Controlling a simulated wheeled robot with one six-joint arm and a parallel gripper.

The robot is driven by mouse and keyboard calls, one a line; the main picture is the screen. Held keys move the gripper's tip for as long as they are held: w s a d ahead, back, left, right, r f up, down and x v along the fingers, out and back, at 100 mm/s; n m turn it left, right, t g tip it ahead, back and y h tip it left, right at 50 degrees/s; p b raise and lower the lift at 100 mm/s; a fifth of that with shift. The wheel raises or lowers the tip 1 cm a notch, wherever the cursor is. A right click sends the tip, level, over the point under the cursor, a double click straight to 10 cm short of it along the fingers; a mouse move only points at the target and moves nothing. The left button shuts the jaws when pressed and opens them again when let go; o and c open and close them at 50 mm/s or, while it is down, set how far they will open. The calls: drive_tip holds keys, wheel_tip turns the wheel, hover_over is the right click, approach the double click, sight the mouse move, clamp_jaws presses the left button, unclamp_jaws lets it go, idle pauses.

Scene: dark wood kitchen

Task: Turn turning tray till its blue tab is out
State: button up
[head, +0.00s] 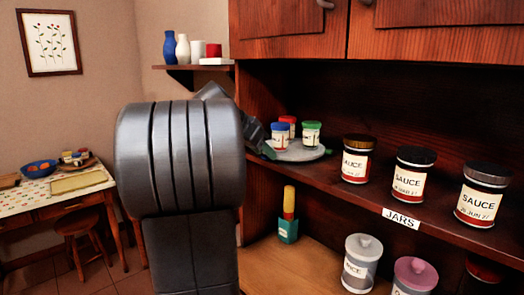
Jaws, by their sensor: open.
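The turning tray (312,155) is a round grey disc on the shelf, at the shelf's left end. It bears small jars: one with a blue lid (280,138), one with a red lid (289,125) and one with a green lid (311,134). I cannot make out a blue tab on the tray's visible edge. My gripper (264,148) is at the tray's left edge, mostly hidden behind my own arm. It is open, with no object seen in it. A small dark green piece shows at its tip; I cannot tell whether it touches the tray.
Several sauce jars (409,174) stand on the same shelf to the right, behind a JARS label (401,219). The cabinet doors (290,30) hang above. A narrow shelf gap separates tray and nearest sauce jar.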

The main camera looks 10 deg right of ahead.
drive_tip(key=v, duration=1.3)
drive_tip(key=shift+s+a+r, duration=0.15)
drive_tip(key=shift+a+r, duration=0.05)
drive_tip(key=shift+r, duration=0.15)
drive_tip(key=shift+f, duration=0.1)
drive_tip(key=x, duration=1.3)
drive_tip(key=shift+d+f, duration=0.25)
drive_tip(key=shift+a, duration=0.1)
drive_tip(key=shift+s+d+n+t+y, duration=0.3)
drive_tip(key=shift+s+d+n+t, duration=0.15)
drive_tip(key=shift+n, duration=0.25)
idle(0.5)
drive_tip(key=shift+f, duration=0.1)
